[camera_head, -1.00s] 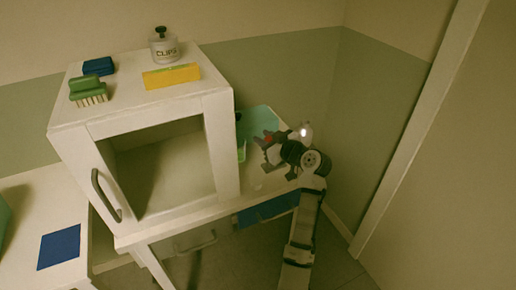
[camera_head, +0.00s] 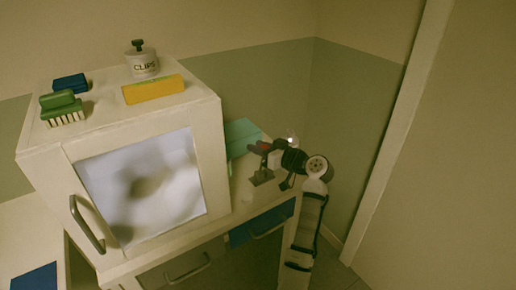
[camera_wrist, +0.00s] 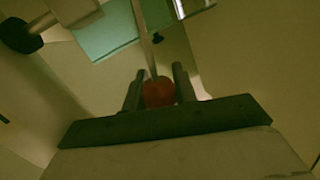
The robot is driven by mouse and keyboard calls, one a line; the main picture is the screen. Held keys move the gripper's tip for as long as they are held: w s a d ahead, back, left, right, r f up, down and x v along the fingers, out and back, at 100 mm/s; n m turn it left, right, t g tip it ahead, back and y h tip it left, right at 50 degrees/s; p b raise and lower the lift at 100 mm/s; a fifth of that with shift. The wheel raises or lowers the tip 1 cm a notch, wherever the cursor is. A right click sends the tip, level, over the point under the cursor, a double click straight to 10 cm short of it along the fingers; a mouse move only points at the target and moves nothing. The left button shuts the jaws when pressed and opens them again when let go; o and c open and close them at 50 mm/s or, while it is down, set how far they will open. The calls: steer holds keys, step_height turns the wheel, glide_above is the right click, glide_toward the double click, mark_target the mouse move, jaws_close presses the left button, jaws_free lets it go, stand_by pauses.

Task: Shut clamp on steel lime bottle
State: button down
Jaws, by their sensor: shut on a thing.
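My gripper (camera_head: 262,160) is at the right of the cabinet, above the counter, at the end of my raised arm. In the wrist view my gripper (camera_wrist: 158,85) has its two dark fingers close on either side of a rounded red thing (camera_wrist: 158,93), and it is shut on it. The red thing also shows as a small spot in the head view (camera_head: 263,146). A thin pale strip rises behind it in the wrist view; I cannot tell whether they are joined. I cannot make out a steel lime bottle with certainty in either view.
A white cabinet (camera_head: 215,150) with a handled front stands left of my gripper. On it are a CLIPS jar (camera_head: 143,66), a yellow box (camera_head: 153,89), a green brush (camera_head: 61,106) and a blue block (camera_head: 70,83). A teal panel (camera_head: 241,133) is behind my gripper. A wall closes the right side.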

steer(key=c, duration=1.1)
jaws_free()
steer(key=shift+a, duration=0.1)
steer(key=b+v, duration=0.3)
steer(key=v, duration=1.1)
steer(key=shift+b, duration=0.35)
steer(key=shift+w+a, duration=0.1)
